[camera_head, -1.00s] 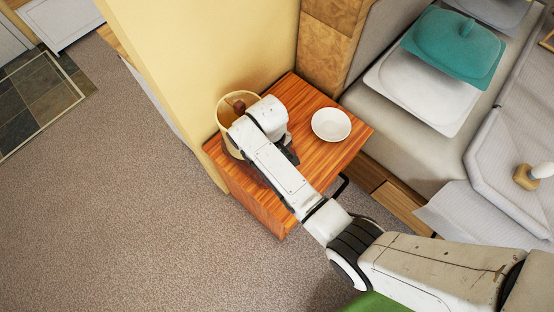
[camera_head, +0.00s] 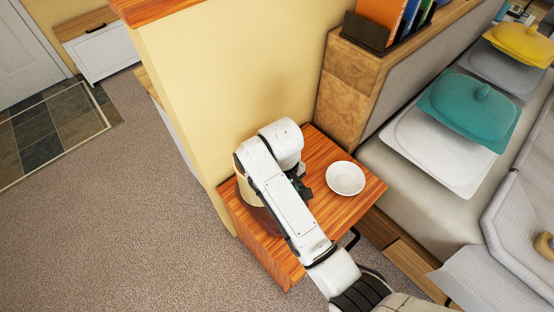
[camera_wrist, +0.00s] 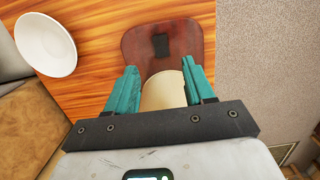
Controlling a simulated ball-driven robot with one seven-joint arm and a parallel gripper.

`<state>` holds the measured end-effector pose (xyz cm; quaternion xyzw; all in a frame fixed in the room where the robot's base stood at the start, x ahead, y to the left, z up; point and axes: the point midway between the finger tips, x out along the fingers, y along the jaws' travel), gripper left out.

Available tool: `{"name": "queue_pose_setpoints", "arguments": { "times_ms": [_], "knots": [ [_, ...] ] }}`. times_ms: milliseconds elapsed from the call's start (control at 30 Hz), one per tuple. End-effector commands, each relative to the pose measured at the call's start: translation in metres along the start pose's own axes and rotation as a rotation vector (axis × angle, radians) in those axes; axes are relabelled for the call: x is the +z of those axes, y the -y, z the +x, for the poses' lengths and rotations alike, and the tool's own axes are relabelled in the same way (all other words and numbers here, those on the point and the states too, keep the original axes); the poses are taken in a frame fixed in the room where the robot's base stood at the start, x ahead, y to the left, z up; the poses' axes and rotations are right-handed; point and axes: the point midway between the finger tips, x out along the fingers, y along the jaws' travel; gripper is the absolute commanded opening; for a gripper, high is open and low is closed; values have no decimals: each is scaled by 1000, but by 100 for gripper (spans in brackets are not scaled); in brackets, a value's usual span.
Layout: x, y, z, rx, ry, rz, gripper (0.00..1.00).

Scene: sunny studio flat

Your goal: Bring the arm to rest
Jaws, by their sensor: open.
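My white arm reaches over a small striped wooden side table (camera_head: 322,151) in the head view. My gripper (camera_wrist: 160,68) is open in the wrist view, with its teal fingers spread on either side of a cream, rounded object (camera_wrist: 163,92). I cannot tell whether the fingers touch it. A reddish-brown piece with a dark patch (camera_wrist: 185,42) lies just beyond the fingertips. In the head view, the wrist hides most of a cream container (camera_head: 243,190) on the table's left side, and the fingers are mostly hidden too.
A white bowl (camera_head: 345,178) stands on the table right of my wrist, and shows in the wrist view (camera_wrist: 45,45). A yellow wall (camera_head: 225,100) rises close behind the table. A sofa (camera_head: 395,165) with a teal lidded dish (camera_head: 470,108) is at right. Carpet at left is clear.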

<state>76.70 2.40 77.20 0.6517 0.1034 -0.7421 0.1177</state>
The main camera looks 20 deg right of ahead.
Motion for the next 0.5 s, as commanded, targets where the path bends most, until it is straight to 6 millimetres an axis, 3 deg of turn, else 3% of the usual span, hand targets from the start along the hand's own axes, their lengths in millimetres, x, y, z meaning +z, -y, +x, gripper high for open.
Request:
{"name": "queue_pose_setpoints", "arguments": {
  "times_ms": [267,367,500],
  "knots": [
    [4,-2,3,0,-2,7,53],
    [22,-9,11,3,-14,33,53],
    [71,-24,29,8,-50,99,53]
  ]
}}
